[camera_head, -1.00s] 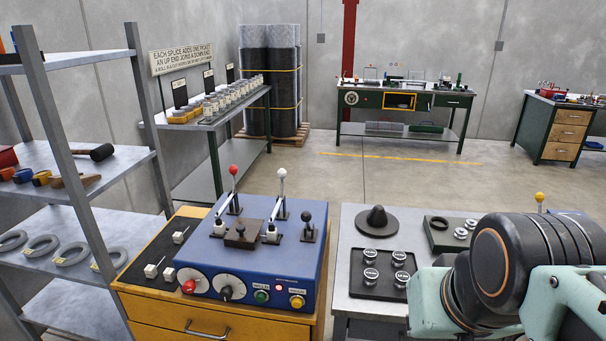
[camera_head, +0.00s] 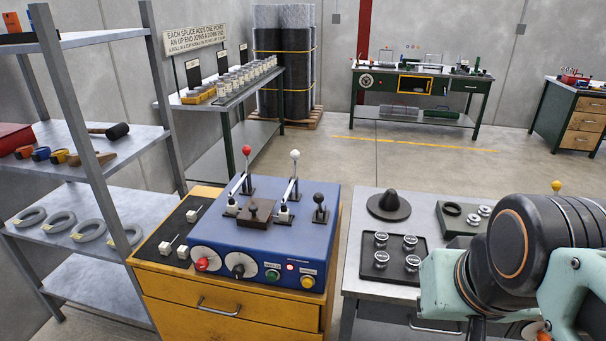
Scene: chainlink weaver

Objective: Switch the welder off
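The welder (camera_head: 318,238) is a blue box with a sloped front, standing on a yellow drawer cabinet. Two levers, one with a red ball (camera_head: 246,150) and one with a white ball (camera_head: 295,154), rise from its top beside a short black-knobbed lever (camera_head: 319,198). Its front has a dial with a red knob (camera_head: 201,264), a dial with a black knob (camera_head: 238,271), a green button (camera_head: 272,275), a small lit red lamp (camera_head: 290,266) and a yellow button (camera_head: 307,282). My arm is at the lower right, apart from the welder; my gripper's fingers are not visible.
Grey shelving (camera_head: 75,137) stands close on the left. Open floor (camera_head: 360,168) lies behind.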

